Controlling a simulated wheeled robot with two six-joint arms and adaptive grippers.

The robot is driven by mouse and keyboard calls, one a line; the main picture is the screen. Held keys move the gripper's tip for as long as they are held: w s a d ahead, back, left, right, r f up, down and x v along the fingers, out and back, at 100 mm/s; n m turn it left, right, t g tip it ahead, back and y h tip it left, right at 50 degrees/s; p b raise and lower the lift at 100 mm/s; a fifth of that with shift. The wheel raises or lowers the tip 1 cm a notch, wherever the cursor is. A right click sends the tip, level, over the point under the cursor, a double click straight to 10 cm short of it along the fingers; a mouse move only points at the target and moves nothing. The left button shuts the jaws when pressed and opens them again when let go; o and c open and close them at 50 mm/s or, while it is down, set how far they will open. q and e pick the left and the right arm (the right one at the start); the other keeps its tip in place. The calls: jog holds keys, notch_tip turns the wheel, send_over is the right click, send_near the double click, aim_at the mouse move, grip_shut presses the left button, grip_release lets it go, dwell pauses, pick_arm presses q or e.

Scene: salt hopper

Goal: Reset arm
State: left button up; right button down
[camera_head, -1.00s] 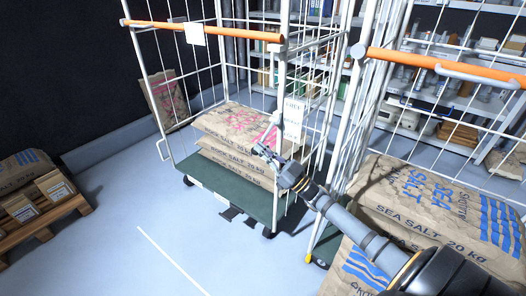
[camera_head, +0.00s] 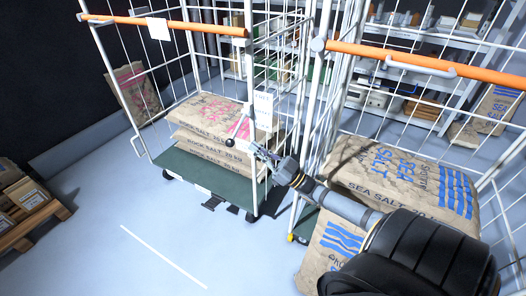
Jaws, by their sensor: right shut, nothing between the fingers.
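My right arm comes in from the lower right. Its gripper (camera_head: 256,150) is shut and empty, in front of the near corner of the left roll cage (camera_head: 186,173). In the picture it overlaps the cage's front right post; I cannot tell whether it touches. Rock salt sacks (camera_head: 212,135) lie stacked on that cage's green deck, behind and left of the gripper. My left gripper is not in view.
A second roll cage with an orange handle (camera_head: 420,63) stands at right, holding sea salt sacks (camera_head: 405,178). A sack (camera_head: 135,90) leans by the dark wall. A pallet with boxes (camera_head: 28,194) is at left. Shelves stand behind. The floor (camera_head: 110,200) at front left is clear.

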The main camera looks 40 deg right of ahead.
jog(key=shift+v, duration=1.05)
jog(key=shift+a, duration=0.1)
